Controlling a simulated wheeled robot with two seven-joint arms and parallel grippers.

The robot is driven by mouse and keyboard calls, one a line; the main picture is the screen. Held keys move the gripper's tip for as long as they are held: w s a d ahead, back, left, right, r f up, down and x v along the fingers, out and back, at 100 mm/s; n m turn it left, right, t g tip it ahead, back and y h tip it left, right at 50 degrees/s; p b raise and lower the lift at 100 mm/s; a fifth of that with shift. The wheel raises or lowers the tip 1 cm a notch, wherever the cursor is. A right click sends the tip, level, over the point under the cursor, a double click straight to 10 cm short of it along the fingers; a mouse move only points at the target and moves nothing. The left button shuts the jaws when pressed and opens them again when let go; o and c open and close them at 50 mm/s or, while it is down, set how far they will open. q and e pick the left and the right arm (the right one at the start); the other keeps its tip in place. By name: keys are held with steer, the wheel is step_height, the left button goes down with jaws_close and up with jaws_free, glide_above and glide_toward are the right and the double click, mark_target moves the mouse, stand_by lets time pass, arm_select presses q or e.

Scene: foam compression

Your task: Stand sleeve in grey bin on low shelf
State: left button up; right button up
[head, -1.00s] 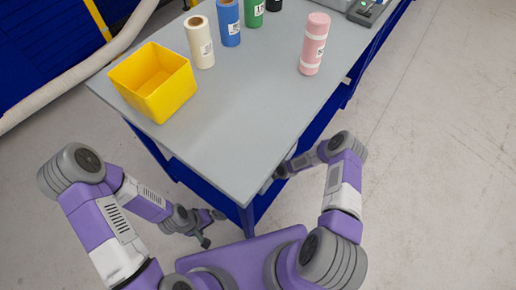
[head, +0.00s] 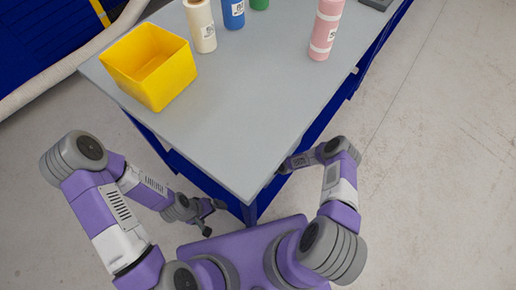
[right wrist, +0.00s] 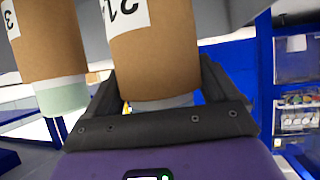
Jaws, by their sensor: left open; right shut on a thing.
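In the right wrist view a brown cardboard sleeve (right wrist: 158,65) with a white label stands between the jaws of my right gripper (right wrist: 160,112), which is shut on it. The label's characters look upside down. A pale end of the sleeve shows near the jaws. In the head view my right gripper is hidden by the table edge. My left gripper (head: 213,217) is open and empty, low in front of the table. I cannot make out the grey bin or the low shelf for certain in either view.
A second brown roll (right wrist: 48,45) with a pale green end is close left of the held sleeve. On the grey table (head: 235,130) are a yellow bin (head: 168,88), a cream roll (head: 202,27), a blue roll (head: 233,13) and a pink roll (head: 324,32). The table's near part is clear.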

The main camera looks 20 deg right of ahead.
steer(key=shift+r, duration=0.2)
steer(key=shift+f, duration=0.15)
steer(key=shift+f, duration=0.5)
steer(key=o, duration=1.2)
steer(key=shift+c, duration=0.2)
steer(key=p+v, duration=0.4)
steer(key=v, duration=0.8)
steer(key=shift+r+p, duration=0.3)
steer(key=shift+r, duration=0.25)
